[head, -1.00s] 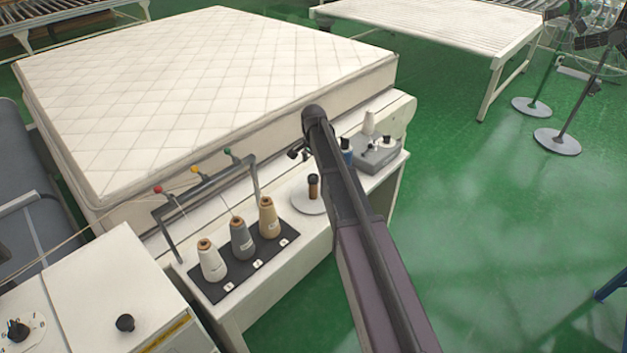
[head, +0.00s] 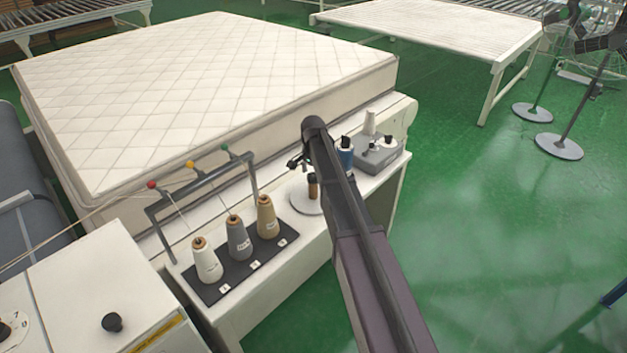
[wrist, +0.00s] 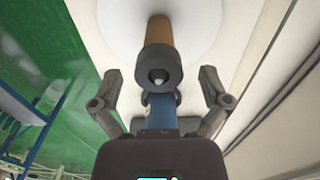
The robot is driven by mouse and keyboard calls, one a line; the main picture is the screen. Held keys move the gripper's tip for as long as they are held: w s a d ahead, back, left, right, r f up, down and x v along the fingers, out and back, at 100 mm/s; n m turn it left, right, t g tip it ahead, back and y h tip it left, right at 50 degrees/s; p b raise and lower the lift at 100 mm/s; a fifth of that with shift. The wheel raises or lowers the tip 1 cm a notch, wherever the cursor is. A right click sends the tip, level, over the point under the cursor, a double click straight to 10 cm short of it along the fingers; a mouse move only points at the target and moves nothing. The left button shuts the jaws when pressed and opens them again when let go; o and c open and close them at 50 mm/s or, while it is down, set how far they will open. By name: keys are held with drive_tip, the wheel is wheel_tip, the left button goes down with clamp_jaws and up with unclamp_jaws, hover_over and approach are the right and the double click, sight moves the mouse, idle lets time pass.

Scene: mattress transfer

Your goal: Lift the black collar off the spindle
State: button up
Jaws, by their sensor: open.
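The black collar (wrist: 158,72) sits around the tip of the brown spindle (wrist: 158,32), which stands on a white round disc (wrist: 195,15). In the head view, the spindle (head: 313,188) is upright on its disc (head: 300,203), with the dark collar (head: 312,178) at its top. My gripper (wrist: 160,74) is open in the wrist view, with one finger on each side of the collar and a clear gap to both. In the head view, my gripper (head: 294,162) shows as a small dark shape above and left of the spindle, partly hidden by my arm.
A blue spool (head: 346,155) and a grey box (head: 377,153) stand right of the spindle. Several thread cones, including a tan one (head: 267,220), stand on a black mat (head: 208,290) to the left, under a thread frame (head: 205,187). A mattress (head: 210,100) lies behind.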

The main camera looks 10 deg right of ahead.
idle(0.4)
drive_tip(key=c, duration=1.2)
drive_tip(key=shift+r, duration=0.15)
wheel_tip(320, 180, up, 3)
drive_tip(key=p, duration=0.3)
drive_tip(key=shift+r, duration=0.15)
drive_tip(key=s+a, duration=0.1)
drive_tip(key=s, duration=0.4)
drive_tip(key=s+r+p, duration=0.1)
drive_tip(key=s, duration=0.4)
drive_tip(key=s+a+p, duration=0.1)
drive_tip(key=s, duration=0.4)
drive_tip(key=shift+s+a+r, duration=0.25)
drive_tip(key=shift+s+a, duration=0.05)
drive_tip(key=shift+s, duration=0.1)
